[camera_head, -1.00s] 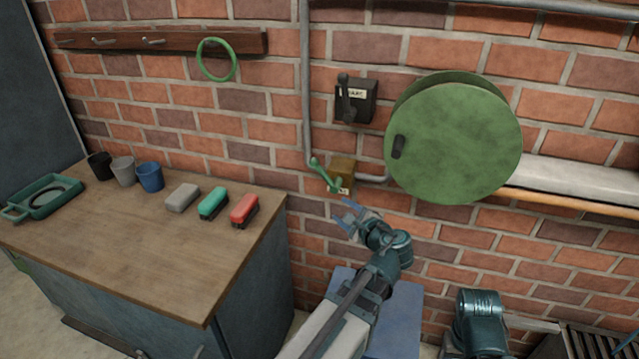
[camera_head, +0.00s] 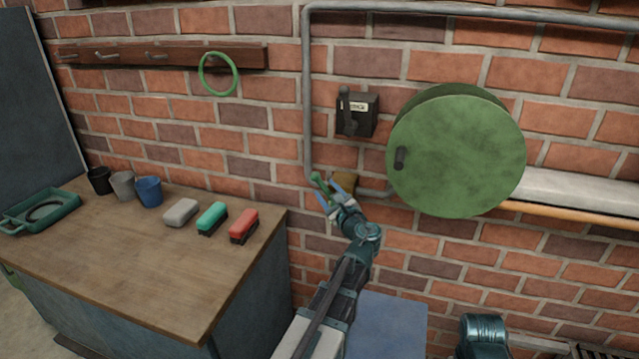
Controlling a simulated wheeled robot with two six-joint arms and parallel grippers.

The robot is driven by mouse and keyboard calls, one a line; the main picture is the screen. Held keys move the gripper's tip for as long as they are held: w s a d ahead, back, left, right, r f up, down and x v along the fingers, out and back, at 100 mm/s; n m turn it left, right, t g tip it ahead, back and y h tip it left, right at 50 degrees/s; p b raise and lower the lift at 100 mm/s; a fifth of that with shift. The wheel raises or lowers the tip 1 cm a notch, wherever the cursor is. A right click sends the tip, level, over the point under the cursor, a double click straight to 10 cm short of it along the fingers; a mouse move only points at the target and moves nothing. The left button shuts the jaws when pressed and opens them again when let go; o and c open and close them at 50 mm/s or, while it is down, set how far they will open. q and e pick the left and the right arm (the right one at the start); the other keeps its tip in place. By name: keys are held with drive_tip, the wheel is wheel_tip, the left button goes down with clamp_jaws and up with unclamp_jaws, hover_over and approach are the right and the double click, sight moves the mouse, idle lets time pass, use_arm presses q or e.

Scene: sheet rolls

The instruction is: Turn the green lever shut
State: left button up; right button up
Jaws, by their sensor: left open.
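The green lever (camera_head: 320,184) sits on a small brass-coloured box (camera_head: 345,182) low on the brick wall, where the grey pipe bends. It tilts up to the left. My left gripper (camera_head: 333,193) is at the lever, its blue fingers open and apart around the lever's lower part or just in front of it; I cannot tell which. The gripper hides the lever's lower end and part of the box. My right gripper is not in view.
A black switch box (camera_head: 356,113) with a lever is above, and a round green cover (camera_head: 456,152) is to the right. A wooden-topped bench (camera_head: 150,260) with cups and brushes stands left. A green ring (camera_head: 218,74) hangs from a rail.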

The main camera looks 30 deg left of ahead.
sight(320, 182)
use_arm(q)
drive_tip(key=shift+x, duration=2.8)
clamp_jaws()
